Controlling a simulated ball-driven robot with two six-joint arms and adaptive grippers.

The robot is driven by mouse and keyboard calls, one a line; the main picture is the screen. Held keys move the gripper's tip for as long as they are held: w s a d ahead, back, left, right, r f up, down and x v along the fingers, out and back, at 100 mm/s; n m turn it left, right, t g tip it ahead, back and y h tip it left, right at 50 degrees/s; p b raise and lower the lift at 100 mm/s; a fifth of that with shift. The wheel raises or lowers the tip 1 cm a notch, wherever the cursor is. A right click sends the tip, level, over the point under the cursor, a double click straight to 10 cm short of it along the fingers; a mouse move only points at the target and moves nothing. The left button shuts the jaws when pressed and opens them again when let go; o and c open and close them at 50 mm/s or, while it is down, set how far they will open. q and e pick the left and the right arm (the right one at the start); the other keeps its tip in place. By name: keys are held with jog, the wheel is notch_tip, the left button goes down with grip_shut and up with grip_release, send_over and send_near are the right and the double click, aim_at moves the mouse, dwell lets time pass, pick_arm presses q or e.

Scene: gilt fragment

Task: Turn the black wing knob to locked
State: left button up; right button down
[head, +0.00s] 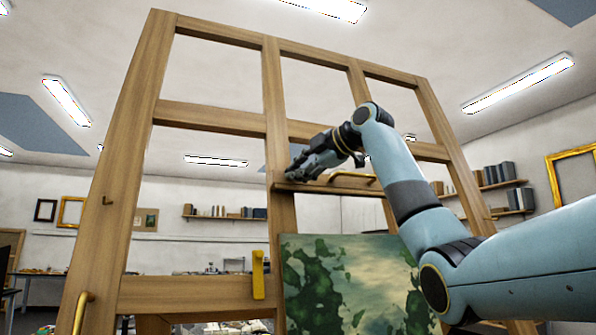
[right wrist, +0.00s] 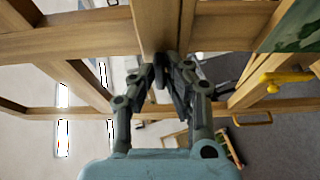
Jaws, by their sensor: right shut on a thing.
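The black wing knob (right wrist: 160,82) is a small dark shape on the wooden post of the easel-like frame, seen between my fingertips in the right wrist view. In the head view it is mostly hidden by my fingers. My right gripper (head: 294,174) is at the middle post, just above the wooden ledge. In the right wrist view my right gripper (right wrist: 161,78) has both fingers closed in on the knob from either side. The knob's exact angle and any lock marking cannot be made out. My left gripper is not in view.
The wooden frame (head: 128,160) stands close in front. A green painting (head: 335,290) sits below my right arm. Shelves (head: 225,216) are on the far wall.

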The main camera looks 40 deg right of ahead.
jog(key=shift+f, duration=0.1)
jog(key=shift+a+r+n+g+h+b, duration=0.15)
jog(key=shift+n+g+h+b, duration=0.5)
jog(key=shift+n+h, duration=2.8)
jog(key=shift+a+n+g+h+b, duration=0.15)
jog(key=shift+n+g+h+b, duration=0.55)
jog(key=shift+n, duration=5.65)
jog(key=shift+a+r+n+g+h+b, duration=0.15)
jog(key=shift+n+h+b, duration=1.3)
jog(key=shift+n, duration=3.45)
jog(key=shift+f+p, duration=0.1)
jog(key=shift+p, duration=0.25)
jog(key=c, duration=1.4)
grip_release()
jog(key=shift+w, duration=0.1)
